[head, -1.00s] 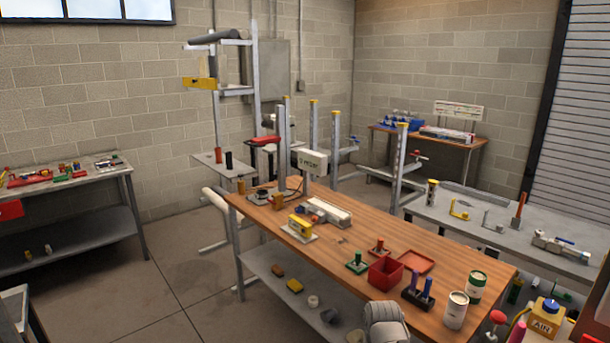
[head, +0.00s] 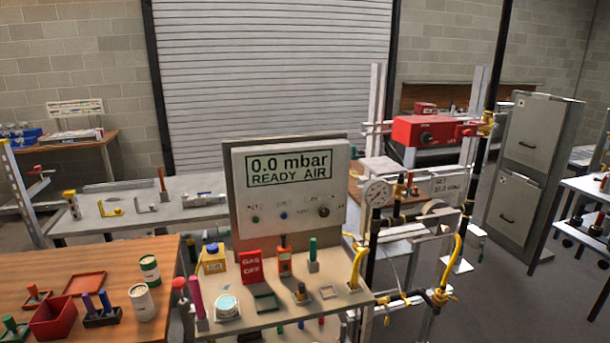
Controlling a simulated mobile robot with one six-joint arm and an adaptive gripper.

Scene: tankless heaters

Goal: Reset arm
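My arm and gripper do not show in the head view. In the middle stands a panel (head: 243,194) whose screen reads "0.0 mbar READY AIR". It rises from the back of a small bench (head: 341,310). On that bench are a red "GAS OFF" block (head: 250,267), a yellow AIR bottle (head: 213,259), a red-orange handheld item (head: 285,262) and several small fittings. To the right, a round gauge (head: 377,192) and a red box (head: 424,131) sit on a pipe frame with yellow hoses.
A wooden table (head: 80,255) at lower left holds a red bin (head: 53,316) and two cans. A grey bench (head: 90,222) stands behind it. Filing cabinets (head: 520,170) stand at right, with open floor (head: 520,300) in front of them. A roller shutter (head: 270,70) closes the back.

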